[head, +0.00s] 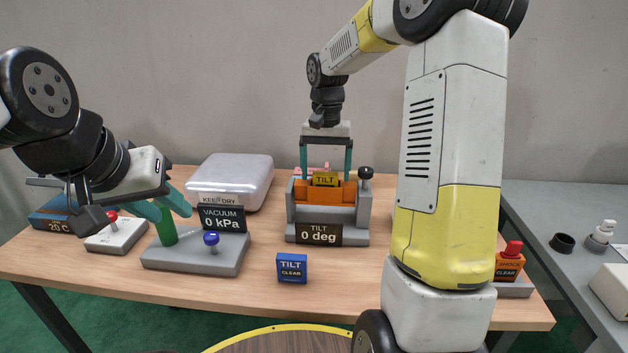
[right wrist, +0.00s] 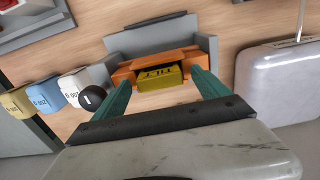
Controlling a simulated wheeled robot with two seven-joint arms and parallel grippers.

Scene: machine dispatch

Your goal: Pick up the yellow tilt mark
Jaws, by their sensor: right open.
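The yellow tilt mark (head: 325,179) is a small block lettered TILT, sitting in the orange holder (head: 342,193) on a grey stand labelled TILT 0 deg. It also shows in the right wrist view (right wrist: 159,78). My right gripper (head: 326,170) is open above the holder, with its green fingers on either side of the mark; in the right wrist view the fingers (right wrist: 166,80) stand apart from it with nothing between them but the mark beyond. My left gripper (head: 165,208) is at the left, near the green post of the vacuum stand; its fingers look spread.
A blue TILT CLEAR block (head: 292,268) lies in front of the stand. The vacuum stand (head: 195,256) with a blue knob and a KEEP DRY case (head: 229,180) are to the left. A black-knobbed lever (head: 366,173) rises at the stand's right.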

